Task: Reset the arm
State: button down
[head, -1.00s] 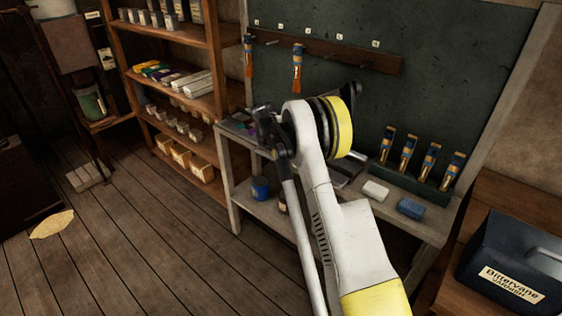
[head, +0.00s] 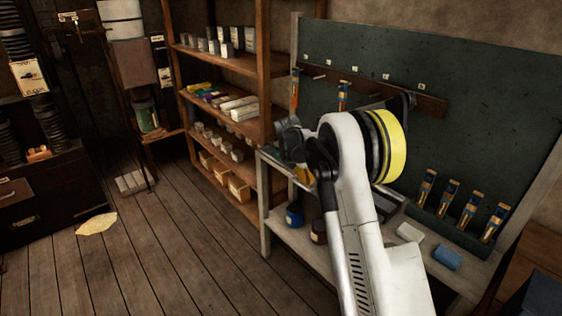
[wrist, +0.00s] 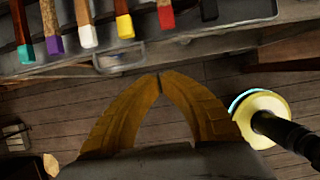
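My arm rises in front of the grey workbench (head: 265,235) in the head view, bent at its yellow-capped joint. My gripper (head: 304,175) is partly hidden behind the arm there; a bit of yellow finger shows near the bench's left end. In the wrist view, the two yellow-brown fingers of my gripper (wrist: 159,76) meet at their tips. Nothing shows between them. They point toward the bench edge, with floor visible beneath.
Several colour-tipped sticks (wrist: 87,32) lie in a tray just beyond the fingertips. A pale yellow disc with a black rod (wrist: 262,115) is close at right. A shelf unit (head: 222,130) stands left of the bench. The floor (head: 170,240) at left is mostly clear, with a yellowish scrap (head: 96,224).

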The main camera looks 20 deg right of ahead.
jog(key=s+a+r+m+t+y, duration=0.1)
jog(key=s+a+r+m+t, duration=0.1)
jog(key=s+a+r+m, duration=0.55)
jog(key=s+a+r+m+t+y, duration=0.1)
jog(key=s+a+r+m, duration=0.25)
jog(key=s+r, duration=0.65)
jog(key=s+a+f+m+t+y, duration=0.1)
jog(key=s+a+m, duration=0.3)
jog(key=s, duration=0.6)
jog(key=s+a+f+m+t+y, duration=0.1)
jog(key=s+a+f+m, duration=0.1)
jog(key=s+a+m, duration=0.2)
jog(key=s+m, duration=0.3)
jog(key=s, duration=0.3)
jog(key=shift+s+a+f+t+b, duration=0.25)
jog(key=shift+s+f+t+b, duration=0.05)
jog(key=shift+s+f+t, duration=0.1)
